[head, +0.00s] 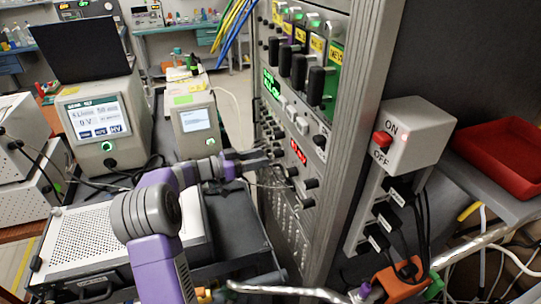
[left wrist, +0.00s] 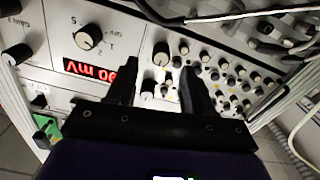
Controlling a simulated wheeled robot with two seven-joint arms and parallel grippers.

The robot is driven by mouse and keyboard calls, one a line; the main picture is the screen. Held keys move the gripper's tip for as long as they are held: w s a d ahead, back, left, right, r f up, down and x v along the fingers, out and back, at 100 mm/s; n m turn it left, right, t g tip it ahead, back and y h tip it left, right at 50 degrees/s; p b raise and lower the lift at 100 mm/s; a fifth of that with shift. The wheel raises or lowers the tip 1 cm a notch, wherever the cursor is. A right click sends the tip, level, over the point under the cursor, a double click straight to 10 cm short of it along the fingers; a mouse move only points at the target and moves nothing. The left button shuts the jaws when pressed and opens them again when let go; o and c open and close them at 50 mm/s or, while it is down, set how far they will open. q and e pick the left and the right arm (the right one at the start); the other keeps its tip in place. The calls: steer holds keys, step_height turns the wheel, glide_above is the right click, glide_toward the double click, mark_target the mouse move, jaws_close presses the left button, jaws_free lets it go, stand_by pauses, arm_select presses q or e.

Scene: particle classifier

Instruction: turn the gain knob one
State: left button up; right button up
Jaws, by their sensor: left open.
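My left gripper (head: 272,160) reaches from the left to the front of the instrument rack (head: 335,140) in the head view. In the left wrist view the left gripper (left wrist: 160,65) is open, with one dark finger on either side of a small black knob with a pale cap (left wrist: 161,54). A second such knob (left wrist: 148,88) sits closer to the palm, also between the fingers. Whether the fingers touch either knob cannot be told. A larger knob with a number scale (left wrist: 88,37) lies left of the fingers. I cannot read which knob is labelled gain.
A red mV display (left wrist: 88,69) is beside the left finger. Many small knobs and sockets (left wrist: 225,75) crowd the panel right of the fingers. In the head view, an ON/OFF switch box (head: 418,135) with plugged cables stands right of the rack, and a grey instrument (head: 85,240) lies below my arm.

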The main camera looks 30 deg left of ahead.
mark_target(278, 154)
arm_select(q)
steer(key=shift+x, duration=1.9)
jaws_close()
